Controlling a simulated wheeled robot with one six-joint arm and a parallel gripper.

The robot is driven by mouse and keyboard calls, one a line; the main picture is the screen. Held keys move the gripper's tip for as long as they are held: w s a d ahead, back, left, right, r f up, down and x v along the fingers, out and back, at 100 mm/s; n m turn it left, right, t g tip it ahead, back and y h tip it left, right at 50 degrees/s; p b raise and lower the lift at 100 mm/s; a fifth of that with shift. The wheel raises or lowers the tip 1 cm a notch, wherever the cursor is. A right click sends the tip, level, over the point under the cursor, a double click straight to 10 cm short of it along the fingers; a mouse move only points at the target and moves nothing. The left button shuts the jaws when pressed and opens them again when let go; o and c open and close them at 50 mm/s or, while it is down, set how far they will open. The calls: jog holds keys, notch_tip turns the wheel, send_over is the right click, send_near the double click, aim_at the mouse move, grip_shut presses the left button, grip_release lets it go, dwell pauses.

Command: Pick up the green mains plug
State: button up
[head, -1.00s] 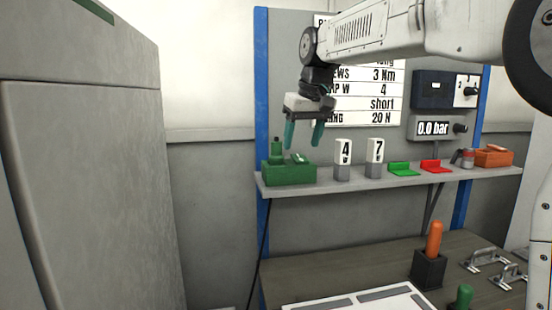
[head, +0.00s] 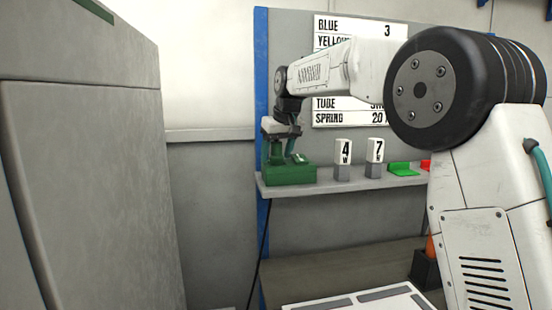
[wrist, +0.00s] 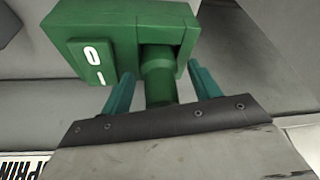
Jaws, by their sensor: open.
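The green mains plug (head: 276,153) stands upright on a green socket box at the left end of the shelf. In the wrist view the plug (wrist: 158,82) is a dark green cylinder with a wider end at the box. My gripper (head: 278,150) is over the box, pointing down, with its teal fingers on either side of the plug. In the wrist view my gripper (wrist: 162,74) is open, and a gap shows between the plug and each finger. The plug's near end is hidden behind the gripper's dark edge.
The green socket box (head: 290,175) has a rocker switch (wrist: 92,62) marked 0 and I beside the plug. Numbered blocks (head: 343,160) stand to the right on the shelf (head: 322,187). The back panel with a sign (head: 345,112) is close behind.

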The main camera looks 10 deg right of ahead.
jog(key=shift+f, duration=0.2)
jog(key=c, duration=1.1)
